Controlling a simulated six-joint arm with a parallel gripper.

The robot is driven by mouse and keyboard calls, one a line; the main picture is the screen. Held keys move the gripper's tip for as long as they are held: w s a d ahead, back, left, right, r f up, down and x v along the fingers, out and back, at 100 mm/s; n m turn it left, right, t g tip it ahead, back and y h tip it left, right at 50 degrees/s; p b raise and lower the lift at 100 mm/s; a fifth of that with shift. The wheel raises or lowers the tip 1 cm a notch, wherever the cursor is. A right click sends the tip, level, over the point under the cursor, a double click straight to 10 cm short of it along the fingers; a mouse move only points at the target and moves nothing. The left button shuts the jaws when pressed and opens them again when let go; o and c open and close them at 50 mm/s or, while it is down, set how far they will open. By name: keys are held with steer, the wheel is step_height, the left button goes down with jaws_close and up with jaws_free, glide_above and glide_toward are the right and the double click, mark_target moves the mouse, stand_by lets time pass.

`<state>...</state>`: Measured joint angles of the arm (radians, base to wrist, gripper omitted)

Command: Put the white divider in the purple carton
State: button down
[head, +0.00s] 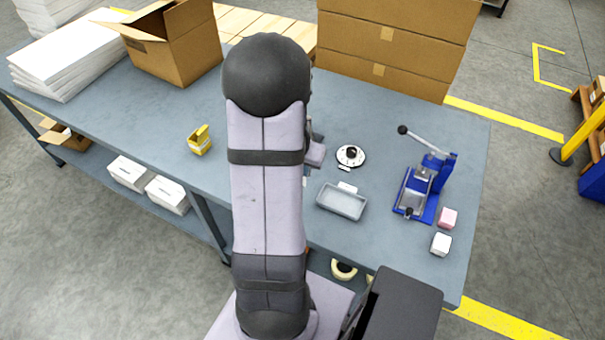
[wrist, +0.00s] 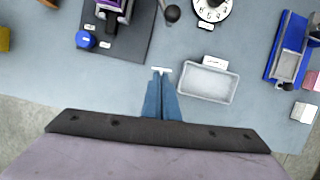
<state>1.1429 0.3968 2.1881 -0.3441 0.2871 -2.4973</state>
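My gripper (wrist: 161,78) points down over the table in the wrist view, its two blue fingers close together. A thin white strip, which looks like the white divider seen edge-on (wrist: 161,69), sits at the fingertips and appears held between them. The purple carton (wrist: 108,4) shows only in part at the top edge of the wrist view, on a dark plate (wrist: 128,42), ahead and to the left of my gripper. In the head view my arm hides the carton, the divider and the fingertips.
A grey tray (head: 342,203), apparently empty, lies right of my gripper. A blue round piece (wrist: 86,40) sits on the dark plate.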

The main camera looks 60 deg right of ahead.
steer(key=shift+r, duration=1.9)
steer(key=w+d+m+p, duration=0.1)
steer(key=w+d+p, duration=0.5)
steer(key=w+d, duration=0.6)
steer(key=shift+w+d+r+p, duration=0.15)
steer(key=shift+d+r+p, duration=0.2)
steer(key=shift+d, duration=0.5)
steer(key=shift+f, duration=0.25)
steer(key=shift+f+b, duration=2.25)
steer(key=shift+f, duration=0.55)
